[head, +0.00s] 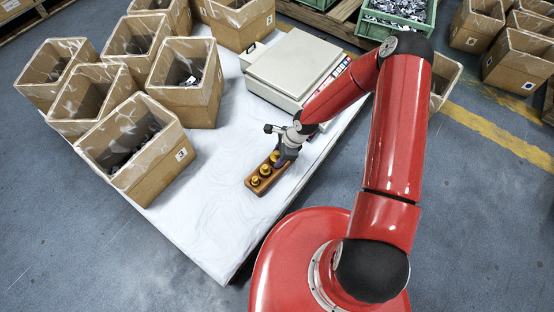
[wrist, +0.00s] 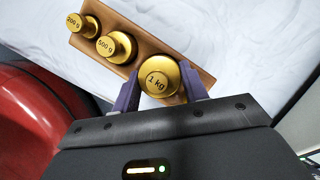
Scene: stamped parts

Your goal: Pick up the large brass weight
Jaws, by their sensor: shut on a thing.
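The large brass weight (wrist: 159,79), marked 1 kg, stands at one end of a wooden block (wrist: 142,36). My gripper (wrist: 160,92) is shut on it, with a purple-grey finger on each side. In the head view, my gripper (head: 284,154) is over the far end of the wooden block (head: 259,187) and mostly hides the large weight. Two smaller brass weights, marked 500 g (wrist: 116,46) and 200 g (wrist: 83,25), stand in a row beside it on the block. I cannot tell whether the large weight is lifted off the block.
The block rests on a white-covered table (head: 215,215). A scale (head: 294,65) stands just behind my gripper. Several cardboard boxes (head: 160,170) with small parts fill the left side. A green crate (head: 395,18) is at the back. The sheet in front of the block is clear.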

